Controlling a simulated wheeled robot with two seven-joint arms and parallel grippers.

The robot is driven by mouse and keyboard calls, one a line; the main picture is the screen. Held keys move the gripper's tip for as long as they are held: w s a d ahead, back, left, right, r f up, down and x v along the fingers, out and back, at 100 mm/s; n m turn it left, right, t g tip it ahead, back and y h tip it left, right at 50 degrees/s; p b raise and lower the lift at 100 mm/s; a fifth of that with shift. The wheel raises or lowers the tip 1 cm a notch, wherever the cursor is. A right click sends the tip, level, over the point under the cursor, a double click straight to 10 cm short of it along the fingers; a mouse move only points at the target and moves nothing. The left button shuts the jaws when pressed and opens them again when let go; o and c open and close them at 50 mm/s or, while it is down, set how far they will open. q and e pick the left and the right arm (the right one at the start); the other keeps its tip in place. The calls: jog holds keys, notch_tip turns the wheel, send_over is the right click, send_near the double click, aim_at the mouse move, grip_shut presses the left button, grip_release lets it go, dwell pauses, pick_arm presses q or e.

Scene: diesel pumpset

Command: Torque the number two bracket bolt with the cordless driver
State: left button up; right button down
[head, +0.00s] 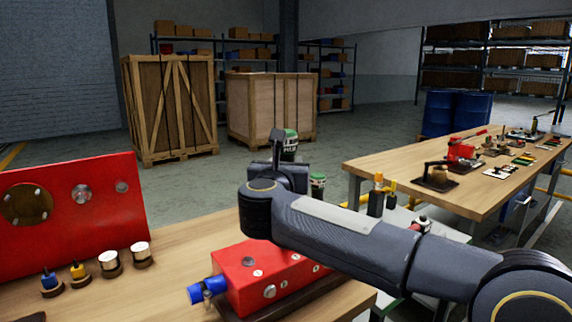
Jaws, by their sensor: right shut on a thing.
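My right arm reaches in from the right, and its right gripper (279,146) is raised above the red pump block (262,268). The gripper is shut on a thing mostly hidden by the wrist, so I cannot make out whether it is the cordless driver. A dark item with a green and white band (291,141) shows right beside the gripper; whether it is held or stands behind is unclear. The block lies on the front bench with a blue fitting (206,290) at its left end. No bracket bolt can be singled out. My left gripper is not in view.
A red upright panel (70,215) and several small capped parts on round bases (110,263) stand on the left of the wooden bench (185,245). A second bench (400,165) with tools is at right. Wooden crates (170,105) stand behind on open floor.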

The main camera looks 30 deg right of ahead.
jog(key=shift+f+b, duration=0.35)
jog(key=shift+b, duration=0.1)
dwell(0.4)
jog(key=shift+f, duration=0.2)
dwell(0.7)
jog(key=shift+f+b, duration=0.1)
jog(key=shift+b, duration=0.3)
dwell(0.8)
dwell(0.5)
jog(key=shift+r+p, duration=1.95)
jog(key=shift+r, duration=0.85)
